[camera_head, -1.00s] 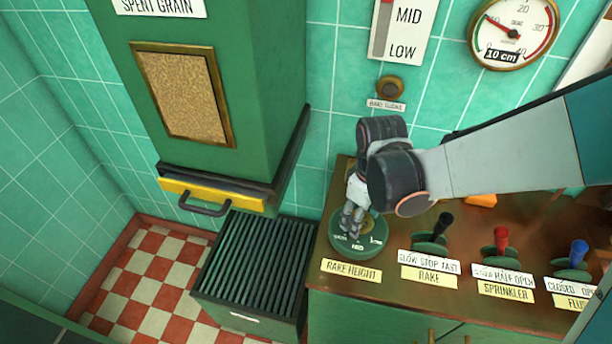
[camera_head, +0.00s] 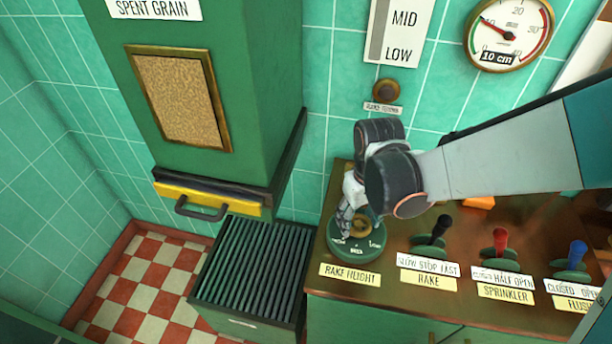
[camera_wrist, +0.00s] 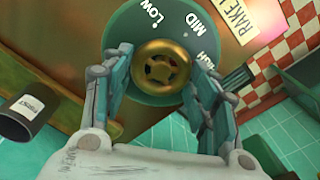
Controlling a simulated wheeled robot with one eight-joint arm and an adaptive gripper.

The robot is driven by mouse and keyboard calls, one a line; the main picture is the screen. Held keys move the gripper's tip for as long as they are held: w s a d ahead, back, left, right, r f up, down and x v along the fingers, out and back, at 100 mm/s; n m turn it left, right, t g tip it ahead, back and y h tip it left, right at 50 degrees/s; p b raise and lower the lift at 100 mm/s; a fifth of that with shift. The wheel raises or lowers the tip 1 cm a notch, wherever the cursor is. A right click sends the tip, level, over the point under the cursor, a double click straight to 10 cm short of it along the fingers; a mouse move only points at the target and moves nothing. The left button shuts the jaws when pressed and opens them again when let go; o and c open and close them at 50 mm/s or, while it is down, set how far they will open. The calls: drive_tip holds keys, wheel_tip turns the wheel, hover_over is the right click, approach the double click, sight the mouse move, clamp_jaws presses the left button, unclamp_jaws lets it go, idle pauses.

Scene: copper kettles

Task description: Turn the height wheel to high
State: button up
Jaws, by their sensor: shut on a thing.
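The rake height wheel is a small brass handwheel (camera_head: 360,228) on a round green dial (camera_head: 354,249) at the left end of the console. In the wrist view the brass wheel (camera_wrist: 162,68) sits in the middle, and the dial (camera_wrist: 128,30) around it carries LOW, MID and partly hidden third lettering. My gripper (camera_head: 350,222) reaches down onto the wheel, and its two fingers (camera_wrist: 160,75) are shut on it from either side. The finger contact is partly hidden. A wall scale (camera_head: 398,35) shows MID and LOW; its top is out of view.
Black (camera_head: 440,228), red (camera_head: 500,240) and blue (camera_head: 577,252) levers stand to the right on the console (camera_head: 395,295). A round gauge (camera_head: 509,33) reads 10 cm. A green chute (camera_head: 215,90) and slatted bin (camera_head: 252,270) stand left.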

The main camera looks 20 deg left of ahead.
drive_tip(key=shift+s+a+r, duration=0.1)
drive_tip(key=shift+s+r, duration=0.05)
drive_tip(key=shift+s, duration=0.05)
